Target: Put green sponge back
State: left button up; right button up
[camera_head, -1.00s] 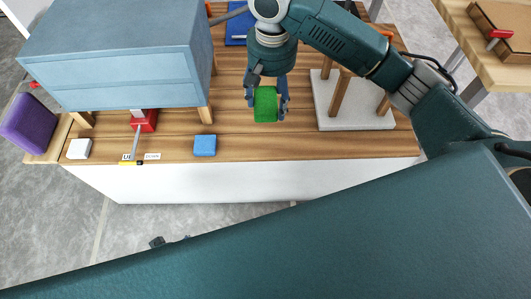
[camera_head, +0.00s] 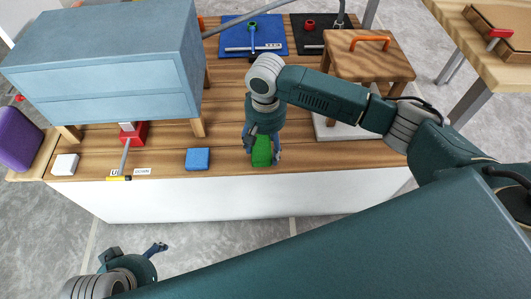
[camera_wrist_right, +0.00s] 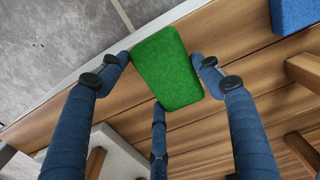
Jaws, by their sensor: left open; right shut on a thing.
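The green sponge (camera_head: 262,151) is held by my right gripper (camera_head: 262,157) near the front edge of the wooden counter, right of the blue sponge (camera_head: 198,158). In the right wrist view the green sponge (camera_wrist_right: 167,68) sits tilted between the fingers of the right gripper (camera_wrist_right: 160,62), over the planks and close to the front edge. I cannot tell whether it touches the counter. The blue sponge (camera_wrist_right: 296,14) shows at the top right there. My left gripper (camera_head: 135,252) is open and empty at the bottom left, over the floor in front of the counter.
A blue-grey cabinet (camera_head: 110,90) on wooden legs stands at the left, with a red-based lever (camera_head: 132,135) in front. A white block (camera_head: 65,164) and a purple block (camera_head: 18,140) lie further left. A wooden stool (camera_head: 370,62) on a pale slab stands right of my right gripper.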

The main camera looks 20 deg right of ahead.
aim_at(266, 148)
notch_tip(266, 148, down, 3)
jog(key=shift+f+b, duration=0.2)
jog(key=shift+b, duration=0.25)
jog(key=shift+r, duration=0.1)
jog(key=o, duration=1)
jog(key=shift+o, duration=0.2)
